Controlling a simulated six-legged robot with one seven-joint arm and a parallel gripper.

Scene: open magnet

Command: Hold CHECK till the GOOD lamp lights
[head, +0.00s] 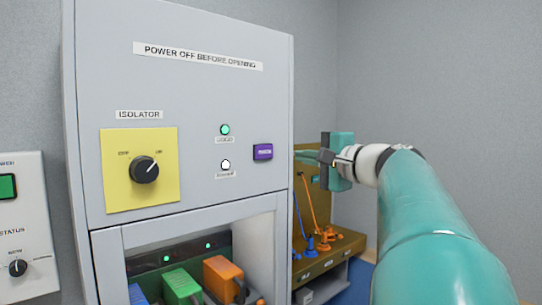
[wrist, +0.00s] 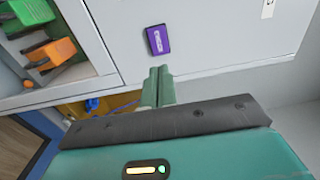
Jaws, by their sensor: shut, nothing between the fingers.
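A purple button (head: 263,152) with small white lettering, too blurred to read, sits on the right of the grey cabinet front; it also shows in the wrist view (wrist: 158,39). Left of it are two round lamps: the upper one (head: 225,129) is green, the lower one (head: 225,165) whitish. Their labels are too small to read, so I cannot tell which is GOOD. My gripper (head: 299,155) is shut and empty, just right of the button in the head view. In the wrist view its fingertips (wrist: 159,72) show below the button, with a gap between.
A black isolator knob (head: 145,169) sits on a yellow plate. Below, an open bay holds green (head: 181,287) and orange (head: 222,279) plugs. A brown board with orange and blue parts (head: 323,242) stands behind my gripper. Another panel (head: 22,220) is at far left.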

